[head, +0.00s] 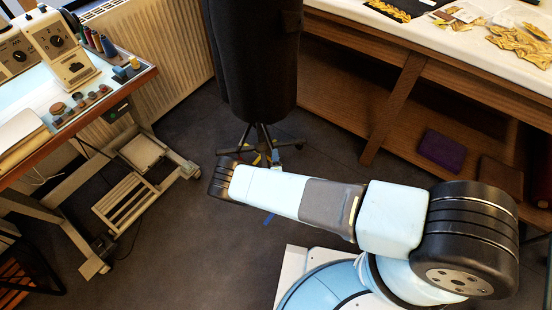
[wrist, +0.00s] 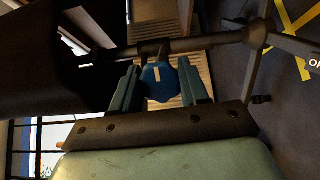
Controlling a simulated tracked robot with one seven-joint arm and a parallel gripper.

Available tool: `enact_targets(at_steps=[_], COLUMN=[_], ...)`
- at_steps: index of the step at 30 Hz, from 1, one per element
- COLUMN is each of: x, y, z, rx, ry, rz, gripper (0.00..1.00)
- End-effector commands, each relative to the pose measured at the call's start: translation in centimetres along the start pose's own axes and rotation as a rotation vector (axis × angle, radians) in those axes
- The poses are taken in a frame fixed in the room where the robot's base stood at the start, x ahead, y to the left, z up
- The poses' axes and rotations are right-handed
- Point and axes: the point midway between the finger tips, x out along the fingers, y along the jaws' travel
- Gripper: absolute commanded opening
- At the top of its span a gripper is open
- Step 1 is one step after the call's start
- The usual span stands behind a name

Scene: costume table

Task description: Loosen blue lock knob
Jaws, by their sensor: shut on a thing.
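The blue lock knob (wrist: 158,77) sits on the dark metal pole of the stand in the wrist view, with a pale mark on its face. My gripper (wrist: 160,66) has one blue-grey finger on each side of it and is shut on the knob. In the head view the dark dress form (head: 255,65) stands upright on a black legged stand (head: 262,138). My arm reaches low toward that stand. The knob itself cannot be made out there, and my gripper is mostly hidden behind my arm.
A sewing table (head: 140,75) with a machine and thread spools stands at left, by a radiator (head: 150,50). A wooden worktable (head: 400,60) with gold trimmings is at right, a purple box (head: 442,149) on its lower shelf. The stand's legs spread close to my arm.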

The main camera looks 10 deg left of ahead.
Motion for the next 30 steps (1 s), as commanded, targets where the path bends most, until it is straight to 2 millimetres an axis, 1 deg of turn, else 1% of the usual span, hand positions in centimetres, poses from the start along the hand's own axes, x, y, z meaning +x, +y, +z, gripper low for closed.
enact_targets(at_steps=[7, 8, 14, 23, 26, 30], x=[-0.1, -0.1, -0.1, -0.3, -1.1, -3.4], y=[-0.2, -0.3, -0.2, -0.1, -0.1, -0.2], z=[0.1, 0.1, 0.1, 0.1, 0.1, 0.1], rx=[0.002, 0.002, 0.002, 0.002, 0.002, 0.0], ry=[-0.001, -0.001, -0.001, -0.001, -0.001, -0.001], rz=[-0.007, -0.007, -0.005, -0.004, -0.004, -0.005], gripper=[0.14, 0.45, 0.64, 0.64, 0.64, 0.64])
